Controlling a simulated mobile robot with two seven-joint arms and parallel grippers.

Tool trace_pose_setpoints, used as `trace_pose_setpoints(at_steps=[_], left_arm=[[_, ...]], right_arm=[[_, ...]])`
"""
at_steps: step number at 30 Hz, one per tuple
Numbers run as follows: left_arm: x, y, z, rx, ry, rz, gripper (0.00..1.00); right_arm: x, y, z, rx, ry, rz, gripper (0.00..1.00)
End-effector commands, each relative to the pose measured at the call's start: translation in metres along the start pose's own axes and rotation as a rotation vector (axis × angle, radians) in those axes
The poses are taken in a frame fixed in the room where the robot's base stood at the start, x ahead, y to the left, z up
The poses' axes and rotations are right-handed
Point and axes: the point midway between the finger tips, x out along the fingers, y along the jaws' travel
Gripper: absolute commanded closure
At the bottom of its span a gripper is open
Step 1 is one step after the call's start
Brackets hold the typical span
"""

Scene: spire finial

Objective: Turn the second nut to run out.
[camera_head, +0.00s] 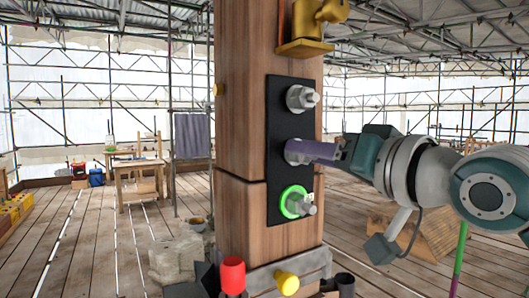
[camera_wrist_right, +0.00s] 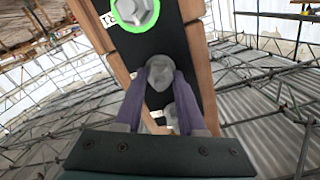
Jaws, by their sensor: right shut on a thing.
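A black plate (camera_head: 275,178) on the timber post carries three grey nuts on bolts in a column. The top nut (camera_head: 301,97) is bare. The middle nut (camera_head: 294,152) sits between the purple fingers of my right gripper (camera_head: 312,152), which is shut on it from the right. The bottom nut (camera_head: 297,203) has a bright green ring around it. In the right wrist view, the middle nut (camera_wrist_right: 160,74) shows between the fingertips, and the green-ringed nut (camera_wrist_right: 134,10) is at the upper edge. My left gripper is not in view.
The timber post (camera_head: 241,130) stands upright with a brass fitting (camera_head: 309,28) above the plate. A red-capped part (camera_head: 233,276) and a yellow knob (camera_head: 287,283) are at its foot. A wooden table (camera_head: 137,165) stands far left; open plank floor lies between.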

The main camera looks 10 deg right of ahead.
Motion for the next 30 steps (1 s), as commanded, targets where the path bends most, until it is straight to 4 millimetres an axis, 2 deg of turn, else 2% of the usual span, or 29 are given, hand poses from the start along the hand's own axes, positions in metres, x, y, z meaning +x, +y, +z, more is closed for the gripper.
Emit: trace_pose_setpoints(at_steps=[30], left_arm=[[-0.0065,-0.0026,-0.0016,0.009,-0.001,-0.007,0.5]], right_arm=[[0.0001,-0.0012,0.0018,-0.965,-0.005,0.0,1.0]])
